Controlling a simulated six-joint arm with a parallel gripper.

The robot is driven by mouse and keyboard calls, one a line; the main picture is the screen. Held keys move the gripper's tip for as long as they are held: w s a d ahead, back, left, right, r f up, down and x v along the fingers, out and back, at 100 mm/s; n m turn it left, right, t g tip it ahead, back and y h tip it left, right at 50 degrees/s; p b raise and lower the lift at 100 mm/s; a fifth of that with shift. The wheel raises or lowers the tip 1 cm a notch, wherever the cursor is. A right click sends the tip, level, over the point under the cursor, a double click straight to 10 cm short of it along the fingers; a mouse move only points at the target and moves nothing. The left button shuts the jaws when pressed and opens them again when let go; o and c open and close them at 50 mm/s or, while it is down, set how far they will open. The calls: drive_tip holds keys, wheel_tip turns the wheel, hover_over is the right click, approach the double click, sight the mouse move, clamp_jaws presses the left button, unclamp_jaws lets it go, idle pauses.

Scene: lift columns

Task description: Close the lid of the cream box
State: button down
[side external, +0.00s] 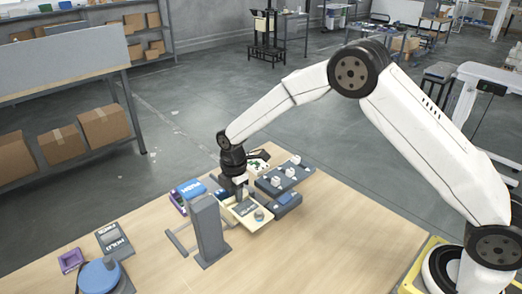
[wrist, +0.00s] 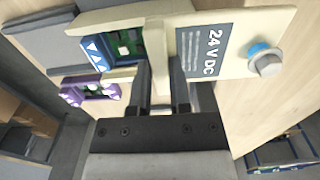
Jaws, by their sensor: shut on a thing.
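The cream box (side external: 236,205) is on the wooden table under my gripper, partly hidden by it in the side view. In the wrist view, a cream panel (wrist: 236,84) bears a dark "24 V DC" label, with a blue ring and a silver knob at its right end. A cream upright piece (wrist: 156,55) stands beside the label, and its lower part is between my fingers. My gripper (wrist: 161,82) is shut on this cream piece; it shows in the side view too (side external: 240,191). How far the lid is open, I cannot tell.
A grey post (side external: 208,230) stands close in front of the box. A blue-faced box (side external: 190,188) and a purple part (wrist: 92,91) lie at its left. A dark tray with white knobs (side external: 284,176) is behind right. The table's right front is clear.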

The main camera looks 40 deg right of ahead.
drive_tip(key=shift+w, duration=3.75)
drive_tip(key=c, duration=0.6)
unclamp_jaws()
drive_tip(key=shift+r, duration=0.1)
drive_tip(key=shift+r, duration=2.9)
drive_tip(key=shift+s, duration=0.1)
